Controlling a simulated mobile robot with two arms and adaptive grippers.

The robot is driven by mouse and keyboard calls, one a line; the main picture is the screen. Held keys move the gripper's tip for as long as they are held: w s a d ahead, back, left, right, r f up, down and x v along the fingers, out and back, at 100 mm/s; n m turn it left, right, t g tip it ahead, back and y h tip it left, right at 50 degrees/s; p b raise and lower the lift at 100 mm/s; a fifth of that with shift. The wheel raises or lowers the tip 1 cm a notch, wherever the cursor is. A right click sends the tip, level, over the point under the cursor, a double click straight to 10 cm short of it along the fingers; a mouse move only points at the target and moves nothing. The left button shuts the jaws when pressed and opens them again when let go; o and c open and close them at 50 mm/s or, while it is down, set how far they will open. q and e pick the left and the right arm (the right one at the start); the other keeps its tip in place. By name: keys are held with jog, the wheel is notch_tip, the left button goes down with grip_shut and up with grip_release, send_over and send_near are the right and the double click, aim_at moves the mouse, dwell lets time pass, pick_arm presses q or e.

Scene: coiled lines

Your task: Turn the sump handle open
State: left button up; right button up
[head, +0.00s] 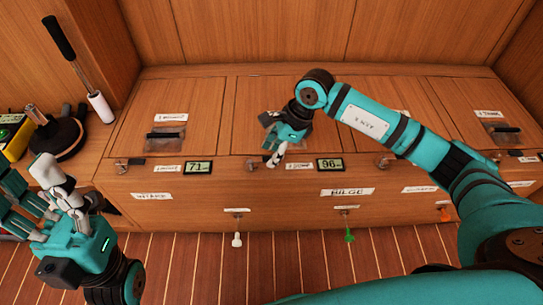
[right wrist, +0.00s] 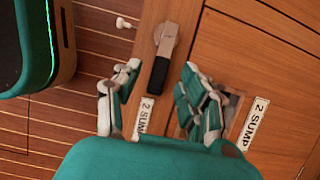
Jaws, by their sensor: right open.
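The sump handle, a small lever with a metal base and black grip, shows in the right wrist view (right wrist: 160,65) beside a "2 SUMP" label (right wrist: 145,115). My right gripper (right wrist: 158,105) is open, its fingers on either side of the black grip's line; I cannot tell whether they touch it. In the head view my right gripper (head: 277,155) points down at the locker's front edge and mostly hides the handle there. A second "2 SUMP" label (right wrist: 253,124) is on the lid. My left gripper (head: 52,205) is open and empty at the left.
A wooden locker bench (head: 215,210) carries other levers (head: 122,165) and displays reading 71 (head: 198,168) and 96 (head: 330,165). White (head: 237,239), green (head: 348,236) and orange (head: 444,213) pulls hang below. A winch-like device (head: 57,135) stands at left. The striped floor is clear.

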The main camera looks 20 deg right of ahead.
jog(key=shift+a+f, duration=0.2)
jog(key=shift+f, duration=0.3)
grip_shut()
